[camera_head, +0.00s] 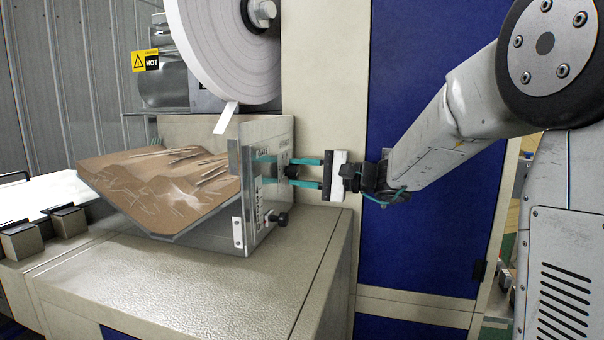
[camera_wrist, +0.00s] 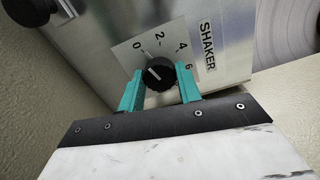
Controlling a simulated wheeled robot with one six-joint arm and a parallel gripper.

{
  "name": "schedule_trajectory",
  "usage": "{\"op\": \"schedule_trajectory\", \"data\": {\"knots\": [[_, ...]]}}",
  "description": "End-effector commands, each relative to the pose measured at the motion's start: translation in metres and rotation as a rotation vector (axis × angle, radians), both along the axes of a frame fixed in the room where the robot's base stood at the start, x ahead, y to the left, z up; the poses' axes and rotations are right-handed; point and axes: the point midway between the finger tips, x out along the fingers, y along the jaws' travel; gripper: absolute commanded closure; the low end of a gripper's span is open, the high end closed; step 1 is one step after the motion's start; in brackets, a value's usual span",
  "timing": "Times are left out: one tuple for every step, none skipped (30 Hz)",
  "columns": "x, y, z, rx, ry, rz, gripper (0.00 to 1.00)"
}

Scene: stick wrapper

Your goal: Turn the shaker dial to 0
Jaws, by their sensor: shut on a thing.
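The shaker dial (camera_wrist: 155,74) is a black round knob on a metal panel. Its printed scale shows 0, 2, 4 and 6, beside a SHAKER label (camera_wrist: 207,45). The dial's white pointer line slants toward the upper left, on the 0 side of the scale; I cannot tell whether it lines up exactly with the 0 mark. My gripper (camera_wrist: 160,87) is shut on the dial, with one teal finger on each side. In the head view, my gripper (camera_head: 290,172) reaches in from the right, and its fingers partly hide the dial.
Another black knob (camera_head: 280,219) sits lower on the metal box (camera_head: 262,135). A tray of sticks (camera_head: 165,185) is attached on the left. A large white roll (camera_head: 225,45) hangs above. The beige counter (camera_head: 200,285) in front is clear.

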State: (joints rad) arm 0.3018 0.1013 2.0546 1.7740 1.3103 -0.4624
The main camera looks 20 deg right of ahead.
Motion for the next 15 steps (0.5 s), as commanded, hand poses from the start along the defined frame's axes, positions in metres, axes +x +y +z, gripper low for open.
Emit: {"op": "schedule_trajectory", "data": {"knots": [[-0.0003,-0.0003,-0.0005,-0.01,-0.012,0.0,0.89],[-0.0003,-0.0003,-0.0005,-0.016,-0.021,0.001,0.89],[-0.0003,-0.0003,-0.0005,-0.022,-0.029,0.0,0.89],[-0.0003,-0.0003,-0.0006,-0.027,-0.035,0.0,0.89],[-0.0003,-0.0003,-0.0006,-0.031,-0.041,0.0,0.89],[-0.0005,-0.0003,-0.0007,-0.035,-0.046,0.0,0.89],[-0.0005,-0.0003,-0.0007,-0.037,-0.049,0.001,0.89],[-0.0005,-0.0003,-0.0007,-0.039,-0.052,0.001,0.89],[-0.0005,-0.0003,-0.0007,-0.041,-0.055,0.001,0.89],[-0.0005,-0.0003,-0.0008,-0.042,-0.057,0.001,0.89],[-0.0005,-0.0003,-0.0008,-0.043,-0.058,0.001,0.89],[-0.0005,-0.0003,-0.0009,-0.044,-0.059,0.001,0.89],[-0.0005,-0.0003,-0.0009,-0.044,-0.059,0.001,0.89],[-0.0005,-0.0003,-0.0009,-0.044,-0.059,0.001,0.89],[-0.0006,-0.0003,-0.001,-0.044,-0.059,0.001,0.89]]}}
